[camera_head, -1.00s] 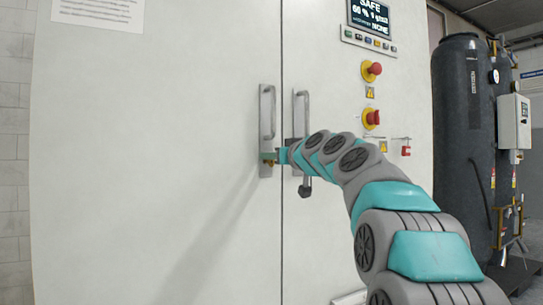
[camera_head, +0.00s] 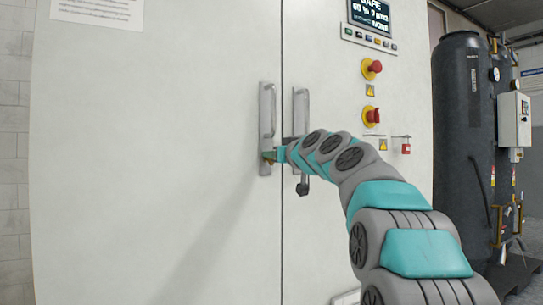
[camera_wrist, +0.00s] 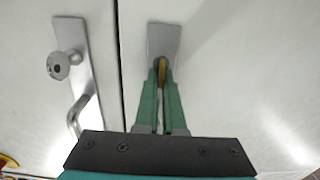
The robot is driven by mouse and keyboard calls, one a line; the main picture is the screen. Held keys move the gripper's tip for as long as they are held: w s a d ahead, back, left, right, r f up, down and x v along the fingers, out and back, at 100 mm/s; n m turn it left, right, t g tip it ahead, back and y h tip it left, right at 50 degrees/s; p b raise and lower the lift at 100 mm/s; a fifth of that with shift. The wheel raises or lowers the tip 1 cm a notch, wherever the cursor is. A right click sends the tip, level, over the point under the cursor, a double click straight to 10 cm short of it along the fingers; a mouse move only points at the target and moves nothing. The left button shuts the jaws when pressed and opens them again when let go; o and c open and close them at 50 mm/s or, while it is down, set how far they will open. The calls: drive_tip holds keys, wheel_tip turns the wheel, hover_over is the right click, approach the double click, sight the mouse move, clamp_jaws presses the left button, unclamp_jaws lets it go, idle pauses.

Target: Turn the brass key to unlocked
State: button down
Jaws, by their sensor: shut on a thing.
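The brass key (camera_wrist: 162,73) sits at the lock on the end of the left door's handle plate (camera_wrist: 164,38), between my gripper's green fingertips. My gripper (camera_wrist: 161,70) is shut on the key, and the fingers hide most of it. In the head view my gripper (camera_head: 271,157) is at the lower end of the left door's handle plate (camera_head: 265,170), below the handle (camera_head: 268,110). The key is too small there to tell its angle.
The right door has its own handle (camera_head: 300,112) and a dark knob (camera_head: 303,189) near my arm. Red emergency buttons (camera_head: 371,68), a red rotary switch (camera_head: 372,116) and a display panel (camera_head: 370,15) are to the right. A dark tank (camera_head: 462,140) stands further right.

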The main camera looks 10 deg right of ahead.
drive_tip(key=shift+m, duration=0.3)
drive_tip(key=shift+d+r+m+p, duration=0.1)
drive_tip(key=shift+r+m+p, duration=0.05)
drive_tip(key=shift+m+p, duration=0.45)
drive_tip(key=m+p, duration=0.3)
drive_tip(key=m, duration=0.2)
drive_tip(key=f+m+p, duration=0.1)
drive_tip(key=m+p, duration=0.3)
drive_tip(key=m, duration=0.1)
drive_tip(key=d+m+p, duration=0.1)
drive_tip(key=m+p, duration=0.3)
drive_tip(key=m, duration=0.2)
drive_tip(key=shift+w+f, duration=0.2)
drive_tip(key=shift+f, duration=0.1)
drive_tip(key=shift+d+f, duration=0.1)
drive_tip(key=c, duration=1)
unclamp_jaws()
